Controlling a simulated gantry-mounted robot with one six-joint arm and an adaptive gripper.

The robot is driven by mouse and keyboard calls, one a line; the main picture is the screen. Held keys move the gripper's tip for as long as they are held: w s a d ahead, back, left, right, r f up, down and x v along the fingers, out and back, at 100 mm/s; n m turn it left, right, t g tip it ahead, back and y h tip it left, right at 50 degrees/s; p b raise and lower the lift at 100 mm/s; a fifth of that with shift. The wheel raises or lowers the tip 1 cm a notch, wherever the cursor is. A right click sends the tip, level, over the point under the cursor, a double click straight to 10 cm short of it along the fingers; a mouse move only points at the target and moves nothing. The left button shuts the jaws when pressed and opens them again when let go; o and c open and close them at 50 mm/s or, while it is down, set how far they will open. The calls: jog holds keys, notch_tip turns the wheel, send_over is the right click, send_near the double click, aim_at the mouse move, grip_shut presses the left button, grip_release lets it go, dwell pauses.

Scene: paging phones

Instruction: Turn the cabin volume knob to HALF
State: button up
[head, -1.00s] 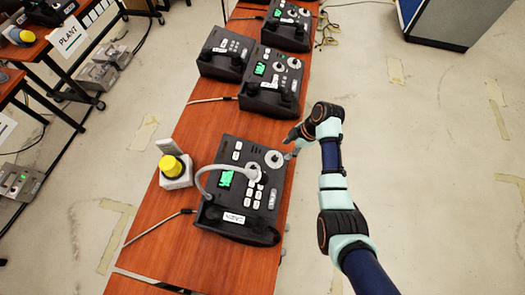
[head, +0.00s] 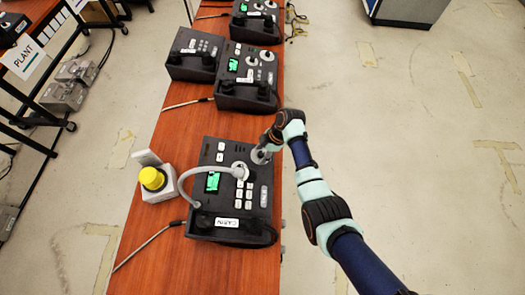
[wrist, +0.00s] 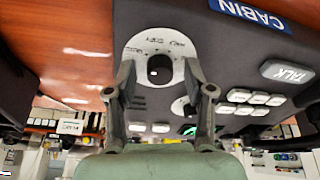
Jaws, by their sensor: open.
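The cabin phone is a dark console (head: 208,160), the nearest on the wooden table, with a green screen, white buttons and a grey gooseneck microphone. Its blue CABIN label (wrist: 252,15) shows in the wrist view. The volume knob (wrist: 159,69) is a small black knob on a round white dial plate with markings too small to read. My gripper (head: 262,153) is at the console's far right corner, over the dial, which it partly hides in the head view. In the wrist view my gripper (wrist: 160,80) is open, with one finger on each side of the knob. I cannot tell whether they touch it.
A yellow button on a grey base (head: 153,179) stands left of the console. A second white dial (wrist: 182,107) and the TALK button (wrist: 287,72) are close by. Other phone consoles (head: 246,78) stand farther along the table.

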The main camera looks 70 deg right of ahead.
grip_shut()
jog(key=shift+r+m+p, duration=0.1)
jog(key=shift+m+p, duration=0.2)
jog(key=shift+m, duration=0.1)
jog(key=m+p, duration=0.1)
jog(key=m, duration=0.2)
jog(key=shift+h+p, duration=0.3)
jog(key=m+p, duration=0.2)
jog(key=m, duration=0.2)
jog(key=shift+m+h, duration=0.3)
jog(key=m+p, duration=0.2)
jog(key=m, duration=0.2)
jog(key=shift+m+h, duration=0.3)
jog(key=shift+a+m+p, duration=0.1)
jog(key=shift+m+p, duration=0.45)
jog(key=shift+m, duration=0.95)
